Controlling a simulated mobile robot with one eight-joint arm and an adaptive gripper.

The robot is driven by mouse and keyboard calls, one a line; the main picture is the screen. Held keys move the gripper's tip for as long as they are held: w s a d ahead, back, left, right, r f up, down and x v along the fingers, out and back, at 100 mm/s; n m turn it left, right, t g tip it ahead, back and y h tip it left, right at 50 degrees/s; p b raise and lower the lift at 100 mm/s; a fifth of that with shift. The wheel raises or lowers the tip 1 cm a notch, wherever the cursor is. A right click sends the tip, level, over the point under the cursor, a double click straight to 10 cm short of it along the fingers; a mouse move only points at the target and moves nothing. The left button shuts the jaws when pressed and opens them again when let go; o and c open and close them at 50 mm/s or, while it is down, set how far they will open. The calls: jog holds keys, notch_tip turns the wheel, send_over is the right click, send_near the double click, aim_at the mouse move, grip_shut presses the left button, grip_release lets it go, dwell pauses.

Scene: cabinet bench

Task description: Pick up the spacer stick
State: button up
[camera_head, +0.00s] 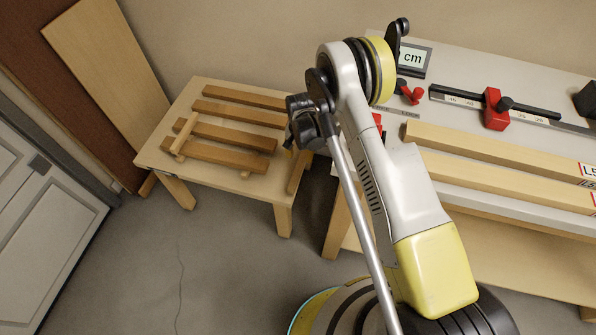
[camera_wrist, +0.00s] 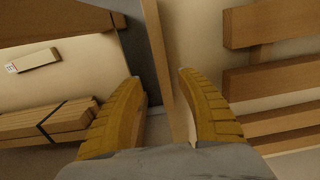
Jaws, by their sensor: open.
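Several wooden slats (camera_head: 220,133) lie side by side on a small wooden table (camera_head: 158,150). A short thin stick (camera_head: 184,134) lies across their left ends and looks like the spacer stick. My gripper (camera_head: 303,130) is dark and partly hidden by my arm in the head view, near the table's right edge and apart from the thin stick. In the wrist view my gripper (camera_wrist: 163,78) is open, with yellow ridged fingers. A long brown wooden edge (camera_wrist: 158,50) runs between and beyond them; I cannot tell whether it is the table's side or a loose piece. The slats (camera_wrist: 285,80) show at right.
In the wrist view, a strapped bundle of wood (camera_wrist: 40,122) and a small tagged block (camera_wrist: 35,61) lie at left. A bench (camera_head: 520,65) with long boards, a red-clamped gauge (camera_head: 494,108) and a "cm" display (camera_head: 412,59) stands at right.

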aim_at(298, 168)
jog(key=f+b, duration=0.1)
jog(key=f, duration=0.1)
jog(key=f+b, duration=0.1)
jog(key=f, duration=0.1)
jog(key=f+b, duration=0.1)
jog(key=f, duration=0.2)
jog(key=shift+s+a+f, duration=0.1)
jog(key=shift+s+a, duration=0.25)
grip_shut()
